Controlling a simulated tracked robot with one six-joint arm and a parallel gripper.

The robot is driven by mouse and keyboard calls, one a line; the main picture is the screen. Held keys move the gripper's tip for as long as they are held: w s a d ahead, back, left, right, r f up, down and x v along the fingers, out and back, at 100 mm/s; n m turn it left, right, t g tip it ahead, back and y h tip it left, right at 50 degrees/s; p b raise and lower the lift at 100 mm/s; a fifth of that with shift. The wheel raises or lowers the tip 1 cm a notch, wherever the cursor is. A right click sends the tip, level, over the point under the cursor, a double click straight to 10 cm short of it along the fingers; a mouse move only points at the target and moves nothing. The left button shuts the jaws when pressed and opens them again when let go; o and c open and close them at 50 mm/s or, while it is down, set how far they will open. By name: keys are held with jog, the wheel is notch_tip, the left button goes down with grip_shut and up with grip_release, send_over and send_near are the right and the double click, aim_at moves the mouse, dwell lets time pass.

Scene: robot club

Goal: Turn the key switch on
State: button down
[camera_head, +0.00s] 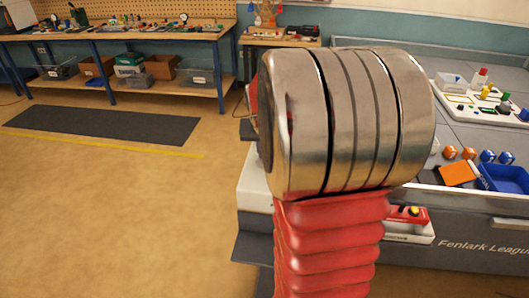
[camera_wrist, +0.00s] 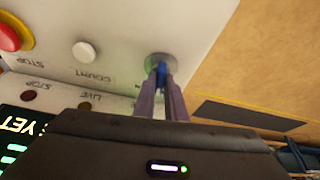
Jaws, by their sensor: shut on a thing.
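In the wrist view, the key switch (camera_wrist: 159,58) is a round metal collar near the corner of a light grey panel (camera_wrist: 120,20). A blue key (camera_wrist: 161,74) stands in it. My gripper (camera_wrist: 161,82) is shut on the blue key, with its two fingers on either side of it. The panel's lettering appears upside down. The fingers partly hide the key, and I cannot read which way it is turned. In the head view, my own arm hides the gripper and the key switch.
On the same panel are a white button (camera_wrist: 84,51), a red stop button (camera_wrist: 12,32), small dark lamps and a lit display (camera_wrist: 22,135). In the head view, a blue tray (camera_head: 503,178) and an orange-topped block (camera_head: 458,174) lie right of my arm. Floor (camera_head: 120,220) is clear at left.

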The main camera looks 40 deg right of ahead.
jog(key=m+g, duration=0.1)
jog(key=m, duration=0.1)
jog(key=m+g+h, duration=0.1)
jog(key=m, duration=0.2)
jog(key=shift+w+m, duration=0.15)
jog(key=shift+m, duration=0.15)
jog(key=shift+w+m+g, duration=0.1)
jog(key=shift+m+g, duration=0.4)
jog(key=shift+m, duration=0.75)
jog(key=shift+w+m+g, duration=0.1)
jog(key=shift+m+g, duration=0.4)
jog(key=shift+m, duration=0.75)
jog(key=shift+s, duration=0.1)
jog(key=c, duration=1.8)
grip_release()
jog(key=shift+a+r, duration=0.1)
jog(key=v, duration=1.3)
jog(key=shift+a, duration=0.2)
jog(key=shift+r, duration=0.15)
